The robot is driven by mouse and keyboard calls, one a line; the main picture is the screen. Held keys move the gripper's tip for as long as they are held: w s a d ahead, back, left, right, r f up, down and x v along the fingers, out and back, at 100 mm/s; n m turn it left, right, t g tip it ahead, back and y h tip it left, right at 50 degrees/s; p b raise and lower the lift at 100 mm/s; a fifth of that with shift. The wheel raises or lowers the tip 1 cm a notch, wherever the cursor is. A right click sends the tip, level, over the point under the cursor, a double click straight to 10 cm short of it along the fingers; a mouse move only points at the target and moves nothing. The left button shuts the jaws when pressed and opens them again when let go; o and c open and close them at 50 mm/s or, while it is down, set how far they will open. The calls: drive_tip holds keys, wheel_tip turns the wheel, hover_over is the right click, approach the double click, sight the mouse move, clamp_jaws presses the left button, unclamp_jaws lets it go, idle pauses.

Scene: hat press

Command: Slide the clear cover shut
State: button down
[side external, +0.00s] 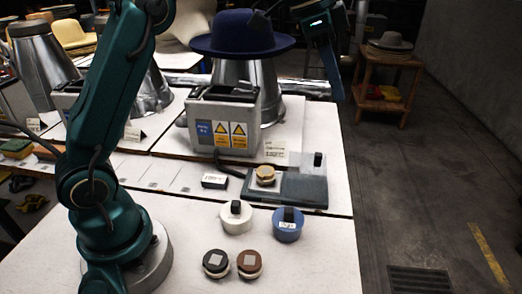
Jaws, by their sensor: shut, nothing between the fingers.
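The clear cover (302,191) looks like a grey-green see-through box at the right end of a low dark base on the white table. Left of the cover, a round tan and brown piece (265,174) sits uncovered on a pale plate. My gripper (338,97) hangs at the upper right, pointing down, above and behind the cover and apart from it. It is shut and empty; its fingertips are small and dark here.
A blue hat (242,34) sits on a metal form behind a grey box with warning labels (223,122). White (236,218), blue (288,226), black (216,263) and brown (249,264) round pieces stand in front. The table's right edge is close to the cover.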

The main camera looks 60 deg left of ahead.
sight(289, 163)
drive_tip(key=shift+g, duration=0.6)
drive_tip(key=shift+w+a+f, duration=0.15)
drive_tip(key=shift+w+f, duration=0.15)
drive_tip(key=shift+f, duration=2.15)
drive_tip(key=shift+w+a+f, duration=0.1)
drive_tip(key=shift+w+f, duration=0.2)
drive_tip(key=shift+f, duration=2.1)
drive_tip(key=shift+w+a+f, duration=0.15)
drive_tip(key=shift+w+f, duration=0.15)
drive_tip(key=shift+f, duration=2.15)
drive_tip(key=s+a, duration=0.6)
drive_tip(key=shift+s+a, duration=0.15)
drive_tip(key=shift+s+a+f, duration=0.1)
drive_tip(key=shift+s+a, duration=0.2)
drive_tip(key=shift+s, duration=0.05)
drive_tip(key=shift+d, duration=0.1)
